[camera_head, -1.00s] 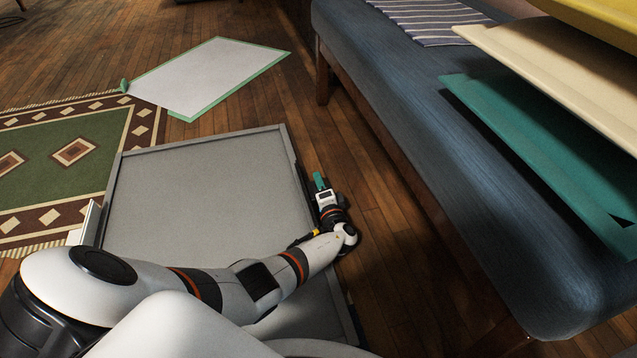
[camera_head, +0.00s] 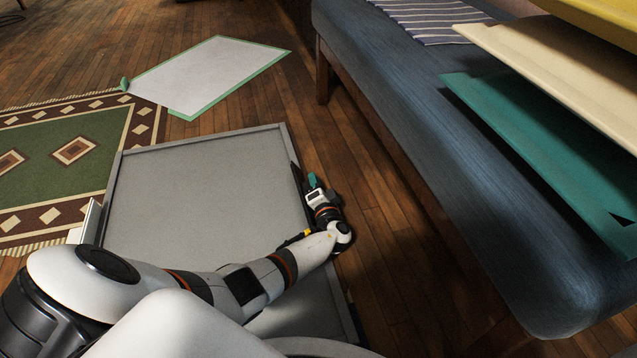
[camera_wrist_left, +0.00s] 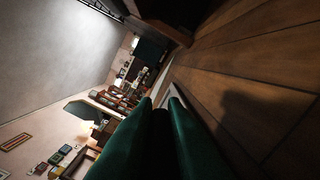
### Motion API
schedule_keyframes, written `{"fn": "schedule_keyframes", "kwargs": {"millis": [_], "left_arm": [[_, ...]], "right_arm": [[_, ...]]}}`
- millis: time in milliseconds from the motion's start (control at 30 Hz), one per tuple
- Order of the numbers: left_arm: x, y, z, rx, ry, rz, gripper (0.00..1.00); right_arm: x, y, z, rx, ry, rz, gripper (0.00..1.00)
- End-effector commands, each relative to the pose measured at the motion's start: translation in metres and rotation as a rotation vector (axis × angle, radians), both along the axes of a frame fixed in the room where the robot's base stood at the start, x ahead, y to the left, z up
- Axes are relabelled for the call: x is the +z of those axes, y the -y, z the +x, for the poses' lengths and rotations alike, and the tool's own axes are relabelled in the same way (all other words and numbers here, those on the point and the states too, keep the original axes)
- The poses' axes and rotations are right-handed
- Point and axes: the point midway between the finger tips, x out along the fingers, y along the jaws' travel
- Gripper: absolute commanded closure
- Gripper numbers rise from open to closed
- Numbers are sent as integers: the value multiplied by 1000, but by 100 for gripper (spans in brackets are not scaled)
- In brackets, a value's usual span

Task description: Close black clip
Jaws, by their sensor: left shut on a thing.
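The black clip (camera_head: 298,180) shows as a dark piece at the right edge of a large grey flat case (camera_head: 200,190) on the floor. My left gripper (camera_head: 312,180), with green fingers, is low beside that edge, close against the clip. In the left wrist view the two green fingers (camera_wrist_left: 161,104) are close together with a dark piece between them. The gripper is shut on it; it appears to be the black clip. Its exact position is partly hidden by the fingers. My right gripper does not show.
A blue cushioned bench (camera_head: 430,130) stands to the right, with bare wood floor (camera_head: 375,210) between it and the case. Green and cream panels (camera_head: 560,150) overhang the bench. A green-edged white sheet (camera_head: 210,75) and a patterned rug (camera_head: 60,150) lie beyond and left.

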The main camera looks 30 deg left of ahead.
Motion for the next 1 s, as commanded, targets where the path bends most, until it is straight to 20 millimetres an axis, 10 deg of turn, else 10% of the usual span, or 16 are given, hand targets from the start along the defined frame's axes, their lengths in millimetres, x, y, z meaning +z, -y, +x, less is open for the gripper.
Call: {"fn": "schedule_keyframes", "kwargs": {"millis": [1000], "left_arm": [[-8, -34, -40, 1, 694, -593, 100]], "right_arm": [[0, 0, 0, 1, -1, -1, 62]]}}
